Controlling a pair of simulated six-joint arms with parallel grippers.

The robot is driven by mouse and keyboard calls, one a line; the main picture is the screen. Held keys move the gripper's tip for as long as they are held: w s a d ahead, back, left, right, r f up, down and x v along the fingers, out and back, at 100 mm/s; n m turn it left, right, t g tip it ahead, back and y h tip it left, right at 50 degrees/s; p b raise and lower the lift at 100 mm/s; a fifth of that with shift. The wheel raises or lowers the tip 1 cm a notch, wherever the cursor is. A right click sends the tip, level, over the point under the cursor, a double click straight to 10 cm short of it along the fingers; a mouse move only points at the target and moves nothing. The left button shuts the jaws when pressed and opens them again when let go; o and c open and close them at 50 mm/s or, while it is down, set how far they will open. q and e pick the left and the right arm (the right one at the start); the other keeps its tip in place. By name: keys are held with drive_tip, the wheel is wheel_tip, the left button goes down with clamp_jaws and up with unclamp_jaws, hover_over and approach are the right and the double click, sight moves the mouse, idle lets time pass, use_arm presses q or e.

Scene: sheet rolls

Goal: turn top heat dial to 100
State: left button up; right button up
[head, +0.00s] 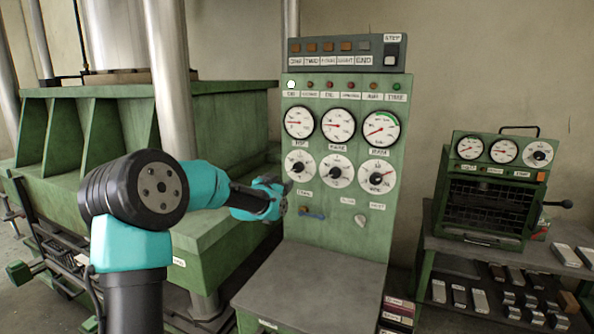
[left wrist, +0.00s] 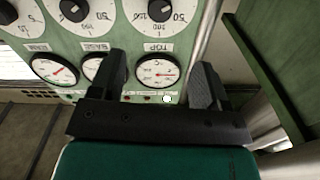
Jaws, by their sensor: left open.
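The top heat dial (head: 300,165) is the leftmost of three white dials on the green panel, below the TOP label. Its black knob sits in the middle; the setting is too small to read. It also shows at the top edge of the left wrist view (left wrist: 160,12), partly cut off and upside down. The top gauge (head: 299,122) is above it; in the left wrist view this gauge (left wrist: 156,72) lies between my fingers. My left gripper (head: 280,190) is open and empty, just left of and below the dial, not gripping the knob. My right gripper is not in view.
The middle dial (head: 336,170) and right dial (head: 377,175) stand beside the top dial. A green press (head: 220,135) fills the left. A grey ledge (head: 310,285) juts out below the panel.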

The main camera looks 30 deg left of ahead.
sight(297, 169)
use_arm(q)
drive_tip(key=w, duration=0.4)
drive_tip(key=w+a, duration=0.1)
drive_tip(key=w, duration=0.9)
drive_tip(key=shift+w+a, duration=0.25)
drive_tip(key=shift+a, duration=0.05)
drive_tip(key=shift+c, duration=0.5)
drive_tip(key=c, duration=0.8)
drive_tip(key=shift+c, duration=0.2)
